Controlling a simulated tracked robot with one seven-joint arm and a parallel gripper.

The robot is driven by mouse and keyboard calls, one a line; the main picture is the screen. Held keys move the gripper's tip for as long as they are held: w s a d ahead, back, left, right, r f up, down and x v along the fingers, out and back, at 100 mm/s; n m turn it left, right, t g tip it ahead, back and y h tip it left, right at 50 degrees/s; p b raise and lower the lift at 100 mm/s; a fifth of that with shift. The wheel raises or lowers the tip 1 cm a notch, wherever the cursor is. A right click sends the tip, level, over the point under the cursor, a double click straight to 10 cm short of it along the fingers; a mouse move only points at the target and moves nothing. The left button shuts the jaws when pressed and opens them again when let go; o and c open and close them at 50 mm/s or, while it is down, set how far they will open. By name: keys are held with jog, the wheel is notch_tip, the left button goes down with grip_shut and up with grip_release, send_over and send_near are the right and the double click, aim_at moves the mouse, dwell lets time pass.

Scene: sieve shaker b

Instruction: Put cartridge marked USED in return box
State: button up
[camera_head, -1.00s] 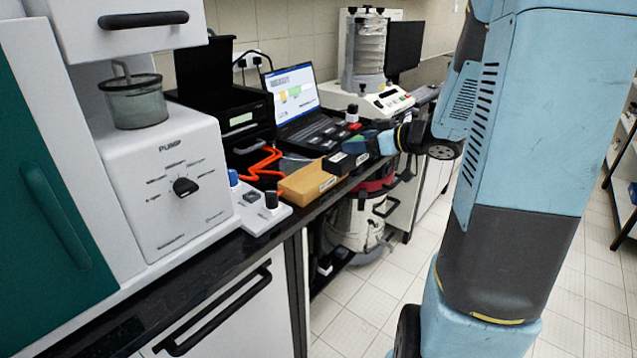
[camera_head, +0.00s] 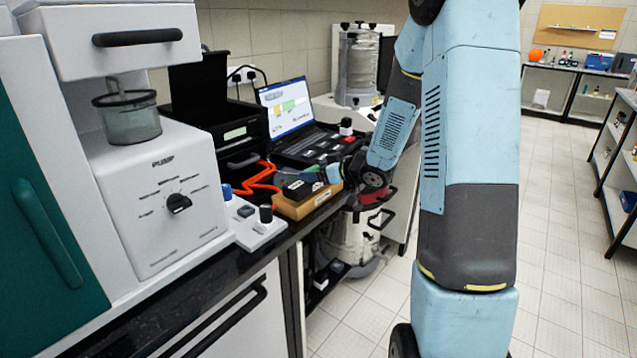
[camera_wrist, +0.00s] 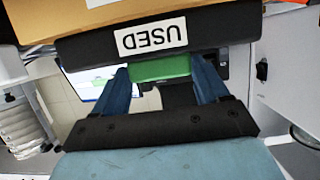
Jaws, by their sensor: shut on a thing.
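A black cartridge labelled USED (camera_wrist: 151,36) is in my gripper (camera_wrist: 165,72). The blue fingers are shut on its green grip part (camera_wrist: 160,68). The label reads upside down in the wrist view. In the head view the cartridge (camera_head: 298,189) is at the open top of the tan return box (camera_head: 308,206), by the bench's front edge. My gripper (camera_head: 329,174) is at its right end. The box also shows in the wrist view (camera_wrist: 38,18), along the top edge behind the cartridge. I cannot tell whether the cartridge touches the box or hovers over it.
A switch panel with knobs (camera_head: 252,222) and the white pump unit (camera_head: 165,195) stand left of the box. Orange tubing (camera_head: 259,177) lies behind it.

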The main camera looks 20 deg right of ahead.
jog(key=shift+w+a+f, duration=0.2)
jog(key=shift+w+f, duration=0.15)
jog(key=shift+f, duration=1.55)
jog(key=o, duration=1.4)
jog(key=shift+f, duration=0.1)
